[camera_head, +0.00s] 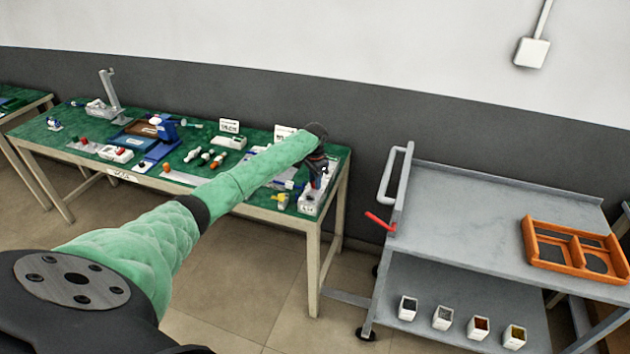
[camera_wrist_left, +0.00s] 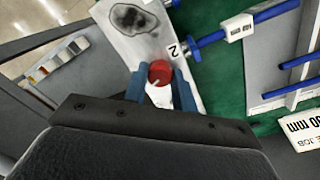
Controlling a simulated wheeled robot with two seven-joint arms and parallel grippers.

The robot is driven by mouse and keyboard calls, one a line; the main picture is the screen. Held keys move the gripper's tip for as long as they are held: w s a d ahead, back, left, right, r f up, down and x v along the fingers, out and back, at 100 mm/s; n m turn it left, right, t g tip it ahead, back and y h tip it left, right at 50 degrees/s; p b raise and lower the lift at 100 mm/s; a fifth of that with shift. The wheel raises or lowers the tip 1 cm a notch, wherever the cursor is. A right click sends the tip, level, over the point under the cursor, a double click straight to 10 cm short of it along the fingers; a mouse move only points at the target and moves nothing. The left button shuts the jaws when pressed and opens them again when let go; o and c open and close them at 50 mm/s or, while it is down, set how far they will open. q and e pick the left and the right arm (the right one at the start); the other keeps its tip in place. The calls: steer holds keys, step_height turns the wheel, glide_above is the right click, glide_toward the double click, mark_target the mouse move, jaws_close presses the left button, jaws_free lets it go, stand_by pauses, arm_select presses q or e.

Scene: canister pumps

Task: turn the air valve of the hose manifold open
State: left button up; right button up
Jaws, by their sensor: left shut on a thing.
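My left arm reaches across the head view to the right end of the green bench. Its gripper (camera_head: 317,168) is small there and partly hidden by the wrist. In the left wrist view, the gripper's blue fingers (camera_wrist_left: 160,80) are shut on a red round knob with a pale line on it, which looks like the air valve (camera_wrist_left: 159,71). The knob sits on a white plate, apparently the hose manifold (camera_wrist_left: 110,28), marked "2" and bearing a dark oval patch. A white block (camera_head: 309,202) shows below the gripper in the head view. My right gripper is not in view.
The green bench (camera_head: 60,135) holds blue, white and orange parts and small signs. Blue rods (camera_wrist_left: 214,38) lie close beside the plate. A grey cart (camera_head: 455,200) with an orange tray (camera_head: 535,243) stands right, with floor between it and the bench.

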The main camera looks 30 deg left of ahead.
arm_select(q)
steer(key=shift+m, duration=2.2)
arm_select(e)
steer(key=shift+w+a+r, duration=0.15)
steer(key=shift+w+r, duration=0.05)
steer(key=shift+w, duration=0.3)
arm_select(q)
steer(key=shift+r, duration=0.1)
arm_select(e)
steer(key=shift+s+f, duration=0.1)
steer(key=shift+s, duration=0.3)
